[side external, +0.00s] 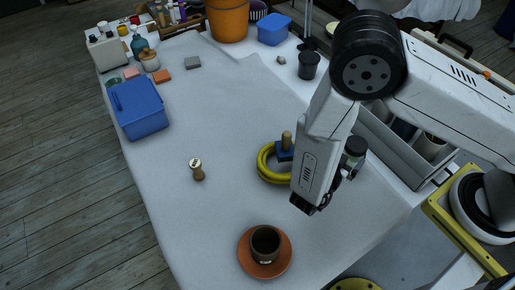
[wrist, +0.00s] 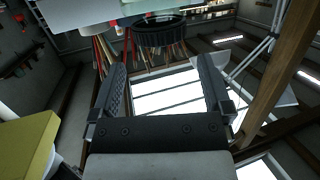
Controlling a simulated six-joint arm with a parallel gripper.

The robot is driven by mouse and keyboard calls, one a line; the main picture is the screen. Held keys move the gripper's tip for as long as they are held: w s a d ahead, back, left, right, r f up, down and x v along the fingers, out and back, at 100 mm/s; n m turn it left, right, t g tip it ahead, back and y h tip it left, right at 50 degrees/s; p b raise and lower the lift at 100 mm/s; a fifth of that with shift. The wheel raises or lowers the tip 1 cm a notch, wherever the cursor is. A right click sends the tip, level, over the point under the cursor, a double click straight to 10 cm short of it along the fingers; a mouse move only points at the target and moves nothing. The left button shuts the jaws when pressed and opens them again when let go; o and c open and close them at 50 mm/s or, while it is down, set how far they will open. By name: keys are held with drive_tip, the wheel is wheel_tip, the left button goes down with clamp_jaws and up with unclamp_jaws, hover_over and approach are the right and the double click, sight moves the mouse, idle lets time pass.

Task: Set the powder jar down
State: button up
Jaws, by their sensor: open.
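A jar with a black lid (side external: 355,147), which looks like the powder jar, shows beside my arm in the side view, its lower part partly hidden by my gripper (side external: 345,174). In the wrist view the ribbed black lid (wrist: 158,33) appears upside down, beyond the fingertips. My gripper (wrist: 160,78) is open, its two dark fingers wide apart with nothing between them. The jar appears upright; its base and what it rests on are hidden.
A yellow ring (side external: 264,169) with a blue block and wooden knob lies left of my arm. A grey tray (side external: 385,143) with containers is to the right. A terracotta saucer (side external: 284,266) holds a dark cup (side external: 265,242).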

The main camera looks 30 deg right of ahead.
drive_tip(key=shift+v, duration=2.5)
drive_tip(key=shift+w, duration=0.1)
drive_tip(key=w+t+y, duration=0.1)
drive_tip(key=w+y, duration=0.1)
drive_tip(key=w, duration=0.1)
drive_tip(key=w+t+y, duration=0.1)
drive_tip(key=w+y, duration=0.1)
drive_tip(key=w, duration=0.1)
drive_tip(key=w+r+y, duration=0.1)
drive_tip(key=w+y, duration=0.1)
drive_tip(key=w, duration=0.1)
drive_tip(key=shift+w+d+n+t+y, duration=0.25)
drive_tip(key=shift+w+n+t+y, duration=0.05)
drive_tip(key=shift+n+t+y, duration=0.1)
wheel_tip(320, 180, up, 9)
drive_tip(key=d+n+g+y, duration=0.1)
drive_tip(key=d+n+y, duration=0.1)
drive_tip(key=n+y, duration=0.7)
drive_tip(key=s+d+r+n+g, duration=0.3)
drive_tip(key=s+d+n, duration=0.2)
drive_tip(key=s+d, duration=0.2)
drive_tip(key=shift+s+d+g+h, duration=0.2)
drive_tip(key=shift+s+g+h, duration=0.1)
drive_tip(key=shift+s, duration=0.15)
drive_tip(key=shift+r, duration=0.1)
